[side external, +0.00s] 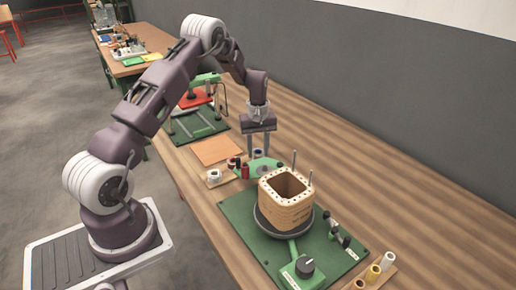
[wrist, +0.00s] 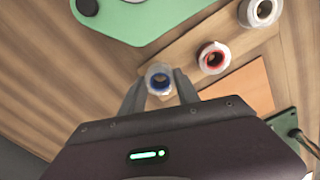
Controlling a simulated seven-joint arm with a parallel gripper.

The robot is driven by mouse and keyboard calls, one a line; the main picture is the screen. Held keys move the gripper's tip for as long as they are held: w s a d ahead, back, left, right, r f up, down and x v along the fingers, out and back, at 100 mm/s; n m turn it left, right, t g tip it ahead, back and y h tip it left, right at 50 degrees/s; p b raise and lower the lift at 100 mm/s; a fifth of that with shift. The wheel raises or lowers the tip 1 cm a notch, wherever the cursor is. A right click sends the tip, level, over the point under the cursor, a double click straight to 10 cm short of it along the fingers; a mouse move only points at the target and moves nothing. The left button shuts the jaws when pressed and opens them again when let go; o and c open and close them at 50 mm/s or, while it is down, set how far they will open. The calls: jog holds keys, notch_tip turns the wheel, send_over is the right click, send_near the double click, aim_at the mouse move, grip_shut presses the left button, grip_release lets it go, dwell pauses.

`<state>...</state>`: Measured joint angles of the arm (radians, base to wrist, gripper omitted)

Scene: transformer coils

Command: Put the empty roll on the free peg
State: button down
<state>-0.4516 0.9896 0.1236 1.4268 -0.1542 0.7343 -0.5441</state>
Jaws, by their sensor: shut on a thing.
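My gripper (side external: 258,152) hangs above the table behind the coil winder, fingers pointing down. In the wrist view its fingertips (wrist: 159,80) are shut on a small pale roll (wrist: 159,72) with a blue inside, seen end-on. In the side view this roll (side external: 258,154) shows between the fingertips. In the wrist view it appears over one end of a wooden strip (wrist: 188,50). A roll with a red inside (wrist: 214,58) and a white roll with a dark centre (wrist: 262,12) stand on that strip. I cannot make out a free peg; the area under the held roll is hidden.
The large wound coil (side external: 286,212) sits on a green base (side external: 240,222), with two upright rods (side external: 310,178) near it. A green plate (wrist: 140,22) lies close to the gripper. Several rolls (side external: 374,272) stand at the front right. The table's back right is clear.

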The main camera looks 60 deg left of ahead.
jog(key=shift+f, duration=0.15)
jog(key=shift+f, duration=0.4)
jog(key=shift+c, duration=2.1)
grip_release()
jog(key=shift+r, duration=2.55)
